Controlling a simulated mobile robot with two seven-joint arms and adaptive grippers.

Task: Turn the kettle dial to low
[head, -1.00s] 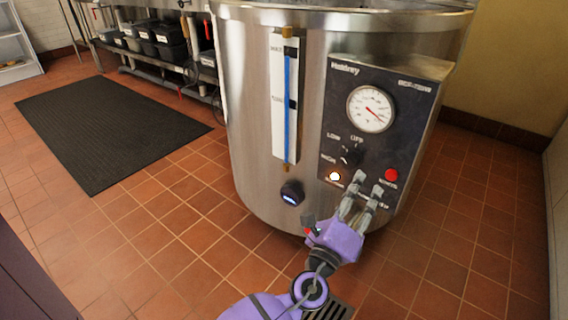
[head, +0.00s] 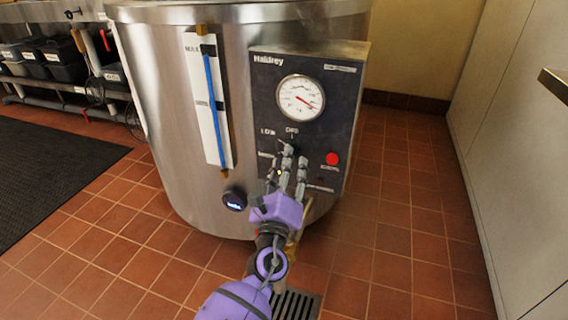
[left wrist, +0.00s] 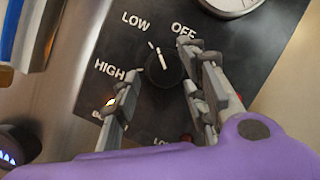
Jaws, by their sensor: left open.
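The steel kettle (head: 165,120) fills the middle of the head view, with a black control panel (head: 345,100) on its front. In the left wrist view the black dial (left wrist: 164,70) shows a white pointer line tilted slightly left of up. The LOW label (left wrist: 135,20) is above left of it, the OFF label (left wrist: 184,31) above right and the HIGH label (left wrist: 110,69) to the left. My left gripper (head: 295,156) is open at the panel. In the left wrist view its fingers (left wrist: 160,68) stand on either side of the dial; contact is unclear. My right gripper is out of view.
A round gauge (head: 301,98) sits above the dial, and a red button (head: 332,159) to its right. A blue-lit knob (head: 234,199) is low on the kettle. A pale wall (head: 510,130) stands at the right. A floor drain (head: 297,304) lies in front.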

